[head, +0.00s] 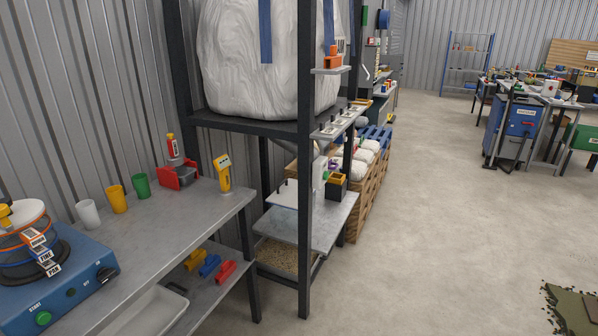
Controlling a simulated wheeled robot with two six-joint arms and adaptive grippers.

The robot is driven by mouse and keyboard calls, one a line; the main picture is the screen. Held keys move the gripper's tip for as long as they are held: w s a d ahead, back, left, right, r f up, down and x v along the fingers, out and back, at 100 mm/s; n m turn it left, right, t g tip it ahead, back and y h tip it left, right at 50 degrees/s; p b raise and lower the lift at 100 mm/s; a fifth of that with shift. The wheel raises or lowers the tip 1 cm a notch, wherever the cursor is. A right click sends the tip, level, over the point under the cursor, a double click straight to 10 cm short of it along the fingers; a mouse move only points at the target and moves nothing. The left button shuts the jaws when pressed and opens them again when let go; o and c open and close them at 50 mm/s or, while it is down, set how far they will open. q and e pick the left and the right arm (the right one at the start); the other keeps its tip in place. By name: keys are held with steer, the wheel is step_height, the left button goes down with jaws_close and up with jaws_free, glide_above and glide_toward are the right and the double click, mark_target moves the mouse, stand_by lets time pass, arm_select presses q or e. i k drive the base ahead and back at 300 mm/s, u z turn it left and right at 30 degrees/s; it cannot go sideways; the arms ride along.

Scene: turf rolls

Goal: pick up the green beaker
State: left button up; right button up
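The green beaker (141,186) stands upright on the grey metal workbench (185,222), close to the corrugated wall. It is the rightmost of three beakers in a row. A yellow beaker (117,200) stands just to its left, and a white beaker (88,214) stands left of that. A red device (178,177) stands a little to the right of the green beaker. Neither of my grippers shows in the head view.
A blue sieve shaker (62,292) fills the bench's left front. A yellow handheld instrument (223,174) stands near the bench's right end. A dark rack post (305,190) rises beyond the bench. Open concrete floor (420,220) lies to the right.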

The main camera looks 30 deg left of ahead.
mark_target(140, 181)
steer(key=u, duration=0.5)
steer(key=i, duration=0.9)
steer(key=u, duration=0.7)
